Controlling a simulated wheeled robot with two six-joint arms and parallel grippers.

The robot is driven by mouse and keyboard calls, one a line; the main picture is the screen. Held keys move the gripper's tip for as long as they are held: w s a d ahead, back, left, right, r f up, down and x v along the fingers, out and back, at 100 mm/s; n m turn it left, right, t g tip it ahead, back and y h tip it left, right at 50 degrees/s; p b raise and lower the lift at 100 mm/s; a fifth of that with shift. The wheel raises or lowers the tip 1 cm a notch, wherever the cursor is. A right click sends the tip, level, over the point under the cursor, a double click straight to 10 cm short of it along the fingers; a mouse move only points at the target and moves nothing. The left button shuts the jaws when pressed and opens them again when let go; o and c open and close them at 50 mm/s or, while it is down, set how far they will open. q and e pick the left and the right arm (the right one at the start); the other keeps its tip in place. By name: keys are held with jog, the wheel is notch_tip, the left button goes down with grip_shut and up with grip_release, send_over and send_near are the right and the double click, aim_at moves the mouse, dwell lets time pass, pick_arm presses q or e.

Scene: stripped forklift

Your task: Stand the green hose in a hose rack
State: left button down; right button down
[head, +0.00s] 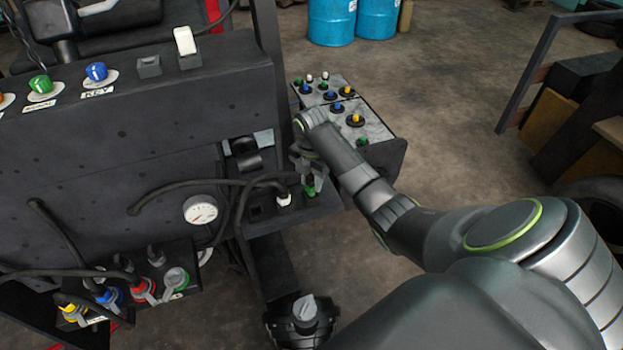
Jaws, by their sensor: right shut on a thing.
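My right gripper (306,174) reaches in from the right and points down at the small dark rack (322,207) on the forklift's side. It is shut on the green hose (310,188), whose green end shows just below the fingers. The green end is at the rack, right of a white hose end (284,200) standing there. I cannot tell whether the green end is seated in a slot or just above it. A dark hose runs to the left from behind the gripper. My left gripper is not in view.
A lower-left shelf holds yellow, blue (110,297) and red (143,290) connectors and a grey, green-ringed one (175,279). A gauge (200,209) hangs beside it. A button panel (345,112) stands behind my right arm. Open floor lies to the right.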

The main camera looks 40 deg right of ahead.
jog(key=shift+f+b, duration=0.4)
jog(key=shift+f, duration=0.35)
dwell(0.3)
jog(key=c, duration=1)
grip_release()
jog(key=shift+o, duration=0.2)
jog(key=shift+r, duration=0.3)
notch_tip(320, 180, up, 7)
jog(key=shift+r+b, duration=0.15)
jog(key=shift+b, duration=0.35)
notch_tip(320, 180, up, 3)
jog(key=p, duration=0.3)
jog(key=shift+p, duration=0.3)
jog(key=shift+r+p, duration=0.6)
